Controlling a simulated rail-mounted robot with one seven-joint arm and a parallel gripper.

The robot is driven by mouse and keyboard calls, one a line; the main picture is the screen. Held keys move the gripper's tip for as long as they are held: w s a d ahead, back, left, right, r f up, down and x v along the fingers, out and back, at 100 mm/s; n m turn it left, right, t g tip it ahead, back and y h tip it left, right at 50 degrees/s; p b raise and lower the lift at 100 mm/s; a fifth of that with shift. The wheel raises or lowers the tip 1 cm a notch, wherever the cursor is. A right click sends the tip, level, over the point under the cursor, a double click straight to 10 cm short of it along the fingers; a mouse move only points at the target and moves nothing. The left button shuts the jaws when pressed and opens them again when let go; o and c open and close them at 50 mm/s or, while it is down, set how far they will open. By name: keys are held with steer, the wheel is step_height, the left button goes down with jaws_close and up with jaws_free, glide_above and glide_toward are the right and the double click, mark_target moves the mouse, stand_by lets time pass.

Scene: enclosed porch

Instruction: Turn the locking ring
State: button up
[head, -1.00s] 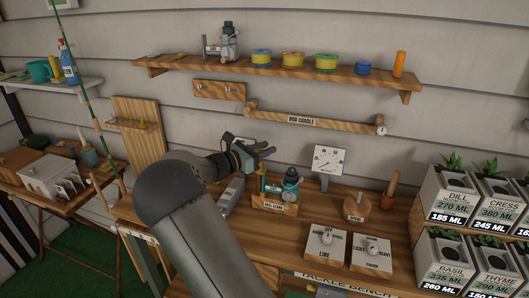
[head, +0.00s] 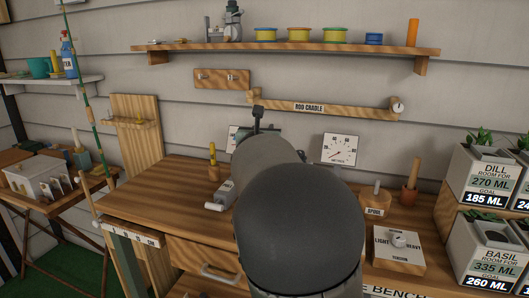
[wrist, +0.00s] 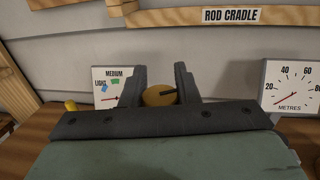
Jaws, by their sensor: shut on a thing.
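In the wrist view my gripper (wrist: 159,78) has its two dark fingers on either side of a round golden piece (wrist: 158,96) with a black mark, and it is shut on this piece. It looks like the locking ring, but only its upper part shows above the gripper body. In the head view only a dark part of my gripper (head: 258,116) shows above my arm, in front of the back wall. The golden piece and whatever it sits on are hidden there behind my arm.
A tension dial (wrist: 107,84) stands behind to the left and a metres dial (wrist: 291,86) to the right. The rod cradle (head: 318,106) is on the wall above. A spool post (head: 375,202) and a tension knob (head: 398,239) are right on the bench (head: 165,192).

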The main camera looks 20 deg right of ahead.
steer(key=shift+f+n+t+y+b, duration=0.3)
steer(key=shift+n+y+b, duration=0.3)
steer(key=shift+b, duration=1.55)
steer(key=shift+f+n+t+y+b, duration=0.2)
steer(key=shift+n+t+y+b, duration=0.35)
steer(key=shift+b, duration=1.55)
steer(key=y+b, duration=0.1)
steer(key=b, duration=0.1)
steer(key=y+b, duration=0.1)
steer(key=b, duration=0.1)
steer(key=shift+r+n, duration=0.25)
steer(key=shift+n, duration=0.1)
steer(key=b, duration=0.3)
steer(key=shift+w+a+n+t+y, duration=0.1)
steer(key=shift+a+n+t+y, duration=0.2)
steer(key=shift+t+y, duration=0.05)
steer(key=n+y+b, duration=0.1)
steer(key=b, duration=0.3)
steer(key=shift+y, duration=0.3)
steer(key=shift+a+r+n+g+y+p, duration=0.15)
steer(key=shift+a+n+g+y+p, duration=0.15)
steer(key=shift+n+y, duration=1.45)
steer(key=shift+a+r+n+g+y+p, duration=0.1)
steer(key=shift+a+n+g+y+p, duration=0.2)
steer(key=shift+n+y, duration=1.45)
steer(key=shift+a+r+n+g+y+p, duration=0.15)
steer(key=shift+n+g+y+p, duration=0.4)
steer(key=shift+y, duration=2.25)
steer(key=shift+n, duration=0.25)
